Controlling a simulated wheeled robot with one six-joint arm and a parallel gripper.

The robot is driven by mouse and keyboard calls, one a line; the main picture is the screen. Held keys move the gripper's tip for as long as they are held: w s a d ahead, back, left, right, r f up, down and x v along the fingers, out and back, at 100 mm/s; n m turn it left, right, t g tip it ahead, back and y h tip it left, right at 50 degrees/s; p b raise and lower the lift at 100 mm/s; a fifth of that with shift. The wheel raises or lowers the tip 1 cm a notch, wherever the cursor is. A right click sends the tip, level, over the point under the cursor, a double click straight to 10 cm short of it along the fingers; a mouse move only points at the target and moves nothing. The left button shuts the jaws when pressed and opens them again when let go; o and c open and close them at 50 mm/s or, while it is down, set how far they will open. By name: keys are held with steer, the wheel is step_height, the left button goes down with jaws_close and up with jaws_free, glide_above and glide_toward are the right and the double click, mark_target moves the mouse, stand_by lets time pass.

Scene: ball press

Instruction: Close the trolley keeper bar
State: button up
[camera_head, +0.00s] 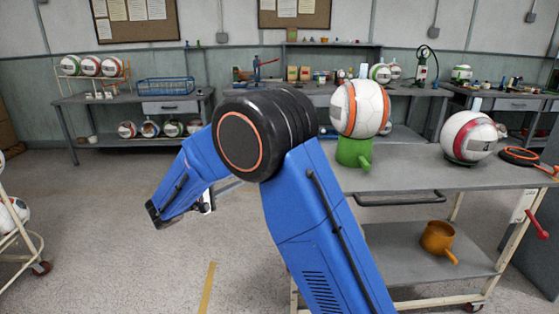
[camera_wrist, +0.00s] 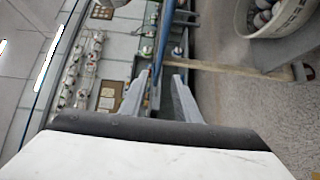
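My gripper (camera_wrist: 160,76) shows in the wrist view with its two grey fingers apart and nothing clearly held between them. In the head view my blue arm hides most of the gripper. A cream-framed trolley (camera_head: 20,238) with balls and a red-wheeled caster is cut off at the left edge of the head view. In the wrist view a pale round-rimmed bin (camera_wrist: 262,34) of balls stands at the top right, by a beige rail and a red wheel. I cannot pick out the keeper bar surely in either view.
A grey worktable (camera_head: 440,178) at right carries a ball on a green stand (camera_head: 353,151) and another ball (camera_head: 470,136). An orange pot (camera_head: 438,238) sits on its lower shelf. Benches (camera_head: 130,103) line the back wall. The floor (camera_head: 110,240) between is clear.

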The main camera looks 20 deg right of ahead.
steer(key=x, duration=1.7)
steer(key=shift+d, duration=0.35)
steer(key=shift+c, duration=0.5)
jaws_close()
